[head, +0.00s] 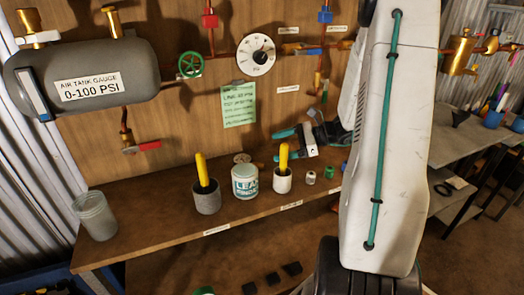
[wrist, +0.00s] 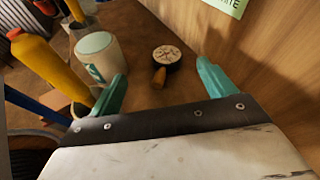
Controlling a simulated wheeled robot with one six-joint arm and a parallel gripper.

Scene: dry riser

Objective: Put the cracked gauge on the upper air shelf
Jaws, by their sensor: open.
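A small round gauge (wrist: 168,54) with a pale, dark-marked face and a short brass stem lies on the wooden shelf (wrist: 150,22) in the wrist view. In the head view the gauge (head: 242,158) shows small behind the white tub, near the back board. I cannot make out a crack clearly. My gripper (wrist: 160,74) is open, its teal fingers spread with the gauge ahead of the gap and nothing held. In the head view my gripper (head: 277,146) is above the shelf (head: 150,215), right of the gauge. The shelf labels are too small to read.
A white tub (head: 245,182), two cups with yellow handles (head: 207,195) (head: 283,178) and a clear jar (head: 95,216) stand on the shelf. A tank (head: 85,70), valve (head: 190,65) and wall gauge (head: 256,54) are on the board. Shelf between jar and cups is clear.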

